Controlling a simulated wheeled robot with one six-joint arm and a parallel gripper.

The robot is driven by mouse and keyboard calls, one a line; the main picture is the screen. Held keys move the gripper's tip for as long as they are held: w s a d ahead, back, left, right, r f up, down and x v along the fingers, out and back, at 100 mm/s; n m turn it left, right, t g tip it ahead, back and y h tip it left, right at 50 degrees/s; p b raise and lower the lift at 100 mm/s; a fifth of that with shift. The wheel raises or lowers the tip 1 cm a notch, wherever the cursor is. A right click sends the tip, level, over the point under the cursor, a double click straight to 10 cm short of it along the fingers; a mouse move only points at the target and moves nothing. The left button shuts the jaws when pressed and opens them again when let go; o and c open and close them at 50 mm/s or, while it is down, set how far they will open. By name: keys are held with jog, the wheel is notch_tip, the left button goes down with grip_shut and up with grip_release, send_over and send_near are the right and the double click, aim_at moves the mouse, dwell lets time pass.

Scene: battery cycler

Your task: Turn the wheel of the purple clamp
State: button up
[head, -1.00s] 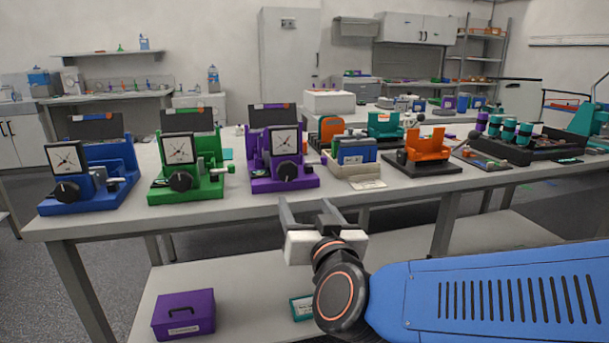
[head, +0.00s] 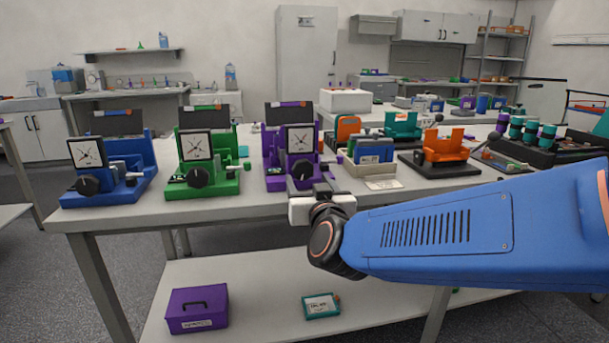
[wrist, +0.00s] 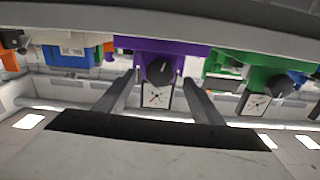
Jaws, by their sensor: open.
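The purple clamp (head: 272,146) stands on the workbench, with a square white dial face (head: 300,139) and a black wheel (head: 301,171) on its front. My gripper (head: 313,190) is in front of the purple clamp, near the bench's front edge, and partly covers the clamp's lower front. In the wrist view, which looks upside down, the black wheel (wrist: 160,71) shows between my two spread fingers (wrist: 160,88). The fingers are open and empty. They look apart from the wheel, though the exact gap is hard to tell.
A green clamp (head: 222,180) and a blue clamp (head: 138,185) stand to the left. A tray with a blue unit (head: 373,150) and an orange clamp (head: 445,147) stand to the right. A purple box (head: 197,310) and a teal-edged device (head: 321,306) lie on the lower shelf.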

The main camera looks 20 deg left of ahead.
aim_at(303, 173)
jog(key=shift+x, duration=2.7)
jog(key=c, duration=1)
jog(key=shift+s+m, duration=0.1)
jog(key=shift+m, duration=1.8)
jog(key=shift+c, duration=0.2)
jog(key=o, duration=1)
jog(key=shift+o, duration=0.2)
